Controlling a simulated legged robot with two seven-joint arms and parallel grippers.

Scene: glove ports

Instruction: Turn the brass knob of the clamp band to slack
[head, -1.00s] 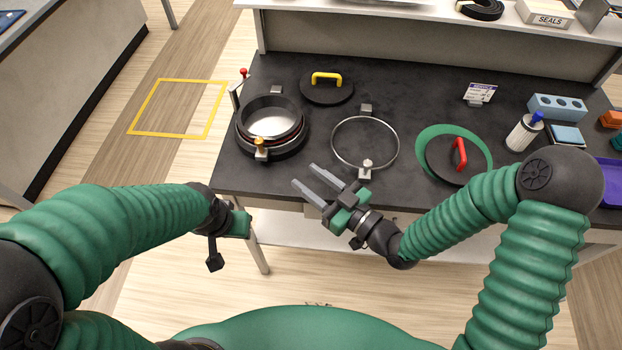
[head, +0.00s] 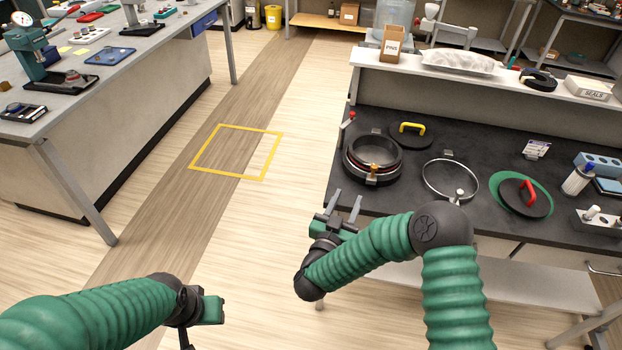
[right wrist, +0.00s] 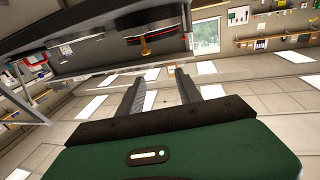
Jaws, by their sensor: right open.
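The brass knob (head: 373,168) sits at the front of the clamp band on the round dark port (head: 372,155), at the bench's left end. In the right wrist view a small brass-coloured piece (right wrist: 144,47) shows beyond the fingers, below a dark round rim. My right gripper (head: 344,199) is open and empty, near the bench's front-left edge. It is in front of the knob, a little left of it and apart from it. My left gripper (head: 212,307) is low in the picture, far from the bench; its jaws are not clear.
A loose metal ring (head: 425,188) with a pale knob lies right of the port. A black lid with a yellow handle (head: 410,128) lies behind; one with a red handle (head: 525,196) lies on a green ring to the right. The floor with a yellow square (head: 272,155) is clear.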

